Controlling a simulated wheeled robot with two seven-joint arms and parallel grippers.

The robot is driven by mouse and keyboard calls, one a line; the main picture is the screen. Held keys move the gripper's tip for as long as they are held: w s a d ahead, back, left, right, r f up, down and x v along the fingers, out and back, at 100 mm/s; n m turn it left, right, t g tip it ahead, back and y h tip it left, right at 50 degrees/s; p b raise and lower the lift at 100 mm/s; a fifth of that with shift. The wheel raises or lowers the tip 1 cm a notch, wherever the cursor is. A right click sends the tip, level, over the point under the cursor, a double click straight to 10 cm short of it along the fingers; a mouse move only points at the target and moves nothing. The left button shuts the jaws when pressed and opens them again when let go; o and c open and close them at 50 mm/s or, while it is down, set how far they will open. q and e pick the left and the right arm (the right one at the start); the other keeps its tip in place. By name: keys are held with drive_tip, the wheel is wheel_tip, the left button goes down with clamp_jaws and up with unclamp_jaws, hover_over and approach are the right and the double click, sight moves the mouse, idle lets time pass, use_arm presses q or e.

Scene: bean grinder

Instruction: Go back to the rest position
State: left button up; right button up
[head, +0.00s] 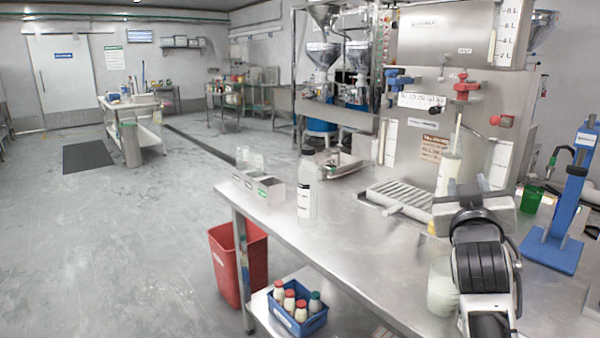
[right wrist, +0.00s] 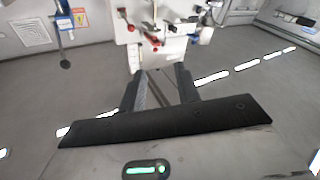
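My right gripper (head: 467,188) is over the right part of the steel table, in front of the filling machine (head: 440,130). In the right wrist view its two dark fingers (right wrist: 162,74) stand apart with nothing seen between them. A pale bottle (head: 449,176) stands upright by the machine, behind the gripper and partly hidden by it. Another whitish container (head: 441,288) is on the table beside my right arm, partly covered by it. My left gripper is in neither view.
A white-labelled bottle (head: 307,188) and a small metal box (head: 258,186) stand on the table's left part. A blue stand (head: 562,205) and a green cup (head: 532,197) are at the right. A red bin (head: 228,265) and a blue crate (head: 313,324) of bottles sit lower down.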

drive_tip(key=s+a+f+n+g+y, duration=0.1)
drive_tip(key=s+a+f+y, duration=0.25)
drive_tip(key=f, duration=0.45)
drive_tip(key=s+a+f+n+g+y, duration=0.15)
drive_tip(key=a+f, duration=0.25)
drive_tip(key=f, duration=0.4)
drive_tip(key=s+a+f+n+y, duration=0.2)
drive_tip(key=s+a+f+y, duration=0.1)
drive_tip(key=f, duration=0.5)
drive_tip(key=s+a+f+g+y, duration=0.2)
drive_tip(key=s+a+f, duration=0.2)
drive_tip(key=s+f, duration=0.2)
drive_tip(key=s+a+f+g+y, duration=0.2)
drive_tip(key=s+a+f, duration=0.3)
drive_tip(key=s, duration=0.6)
drive_tip(key=shift+f+y, duration=0.3)
drive_tip(key=shift+f, duration=0.6)
drive_tip(key=shift+m, duration=0.25)
